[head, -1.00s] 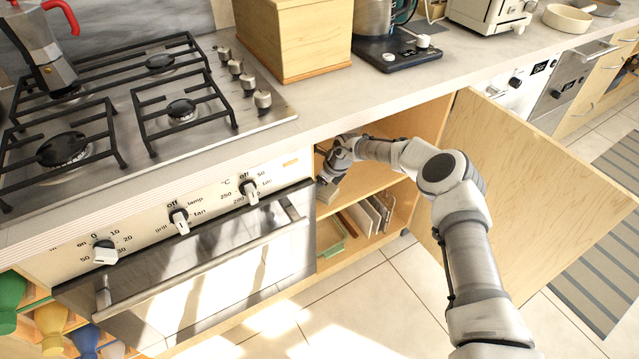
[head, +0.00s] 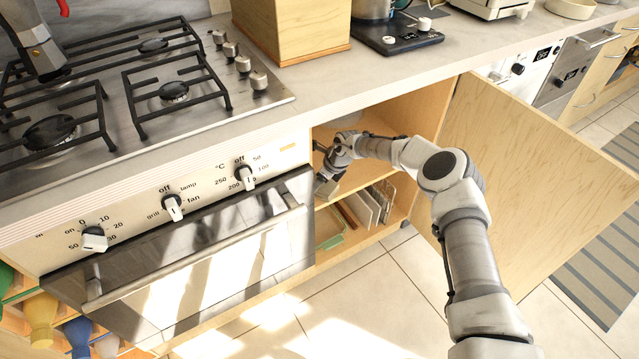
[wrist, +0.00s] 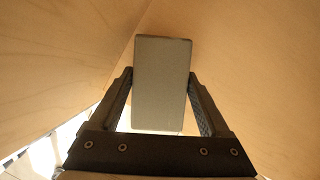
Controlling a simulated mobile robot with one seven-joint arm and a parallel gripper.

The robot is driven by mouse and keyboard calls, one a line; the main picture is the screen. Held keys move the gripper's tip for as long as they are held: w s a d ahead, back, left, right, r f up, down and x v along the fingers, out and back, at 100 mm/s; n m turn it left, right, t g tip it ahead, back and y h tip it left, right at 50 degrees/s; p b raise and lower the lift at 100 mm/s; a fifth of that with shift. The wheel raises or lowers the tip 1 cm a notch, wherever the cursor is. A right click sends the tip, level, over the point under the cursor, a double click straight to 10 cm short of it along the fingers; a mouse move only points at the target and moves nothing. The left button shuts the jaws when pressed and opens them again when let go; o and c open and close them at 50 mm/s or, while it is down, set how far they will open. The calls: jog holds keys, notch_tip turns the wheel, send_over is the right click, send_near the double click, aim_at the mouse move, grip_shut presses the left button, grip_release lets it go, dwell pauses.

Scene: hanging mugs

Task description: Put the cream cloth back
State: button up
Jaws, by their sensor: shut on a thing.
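My gripper (head: 328,176) is inside the open cabinet left of the door, at the upper compartment. It is shut on a flat-sided, block-like greyish-cream thing, which I take to be the cream cloth (wrist: 161,88). In the wrist view the cloth sits upright between the two fingers and reaches past their tips. In the head view only a small part of it shows below my gripper, near the left cabinet wall. I cannot tell whether it touches the shelf (head: 376,181).
The cabinet door (head: 530,180) stands open to the right of my arm. The lower compartment holds upright boards (head: 367,207) and a green tray (head: 328,231). The oven (head: 190,265) is to the left. The countertop (head: 330,92) runs above the opening.

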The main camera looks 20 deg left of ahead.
jog(key=shift+f, duration=0.3)
jog(key=o, duration=1.2)
jog(key=shift+r, duration=0.1)
jog(key=shift+p+v, duration=1.1)
jog(key=shift+v, duration=2.65)
